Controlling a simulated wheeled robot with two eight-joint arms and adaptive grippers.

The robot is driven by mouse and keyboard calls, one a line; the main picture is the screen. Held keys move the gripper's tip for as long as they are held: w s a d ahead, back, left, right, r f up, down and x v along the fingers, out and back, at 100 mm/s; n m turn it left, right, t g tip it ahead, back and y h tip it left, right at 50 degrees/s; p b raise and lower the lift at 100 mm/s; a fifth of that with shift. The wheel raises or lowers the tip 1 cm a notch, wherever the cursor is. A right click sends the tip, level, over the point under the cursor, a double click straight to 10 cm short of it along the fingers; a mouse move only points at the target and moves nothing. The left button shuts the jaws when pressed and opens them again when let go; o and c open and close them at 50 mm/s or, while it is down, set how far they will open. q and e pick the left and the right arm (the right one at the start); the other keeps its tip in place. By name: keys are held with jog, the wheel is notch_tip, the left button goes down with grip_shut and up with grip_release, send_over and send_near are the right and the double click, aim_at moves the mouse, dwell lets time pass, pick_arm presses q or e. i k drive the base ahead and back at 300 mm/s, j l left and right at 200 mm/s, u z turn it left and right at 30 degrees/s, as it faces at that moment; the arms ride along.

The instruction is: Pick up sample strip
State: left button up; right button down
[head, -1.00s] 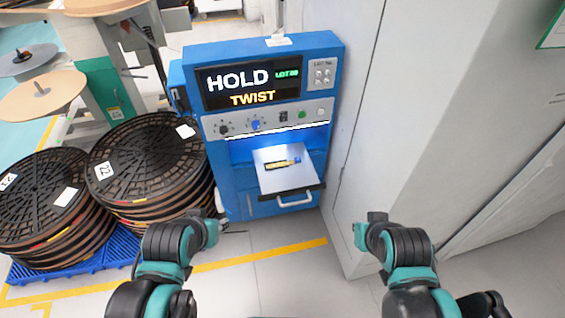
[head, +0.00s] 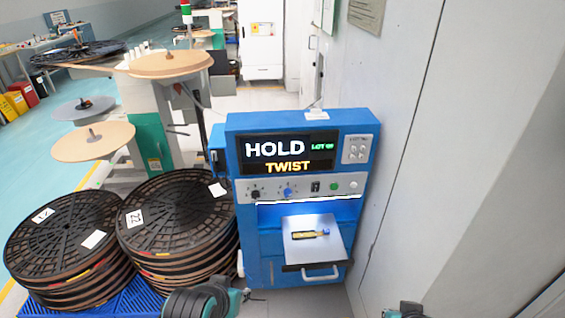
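The sample strip (head: 309,234) is a small yellow and dark piece with a blue end. It lies on the pale pulled-out tray (head: 326,250) of a blue machine (head: 243,182), whose screen reads HOLD, LOT and TWIST. The tray has a dark front edge and a white handle. My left gripper (head: 246,295) is at the bottom of the view, below and left of the tray and apart from it. My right gripper (head: 405,309) barely shows at the bottom edge, right of the tray. The fingers of both are too small or cut off to read.
Stacks of dark round reels (head: 66,240) stand on a blue pallet (head: 150,303) left of the machine. A white cabinet wall (head: 400,150) rises close on the right. A winding station with tan discs (head: 92,141) stands behind the reels.

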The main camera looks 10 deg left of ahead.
aim_at(326, 231)
jog(key=i+z, duration=0.2)
jog(key=z, duration=0.15)
jog(key=i+z, duration=0.2)
jog(key=z, duration=0.2)
jog(key=i+j+z, duration=0.15)
jog(key=z, duration=0.2)
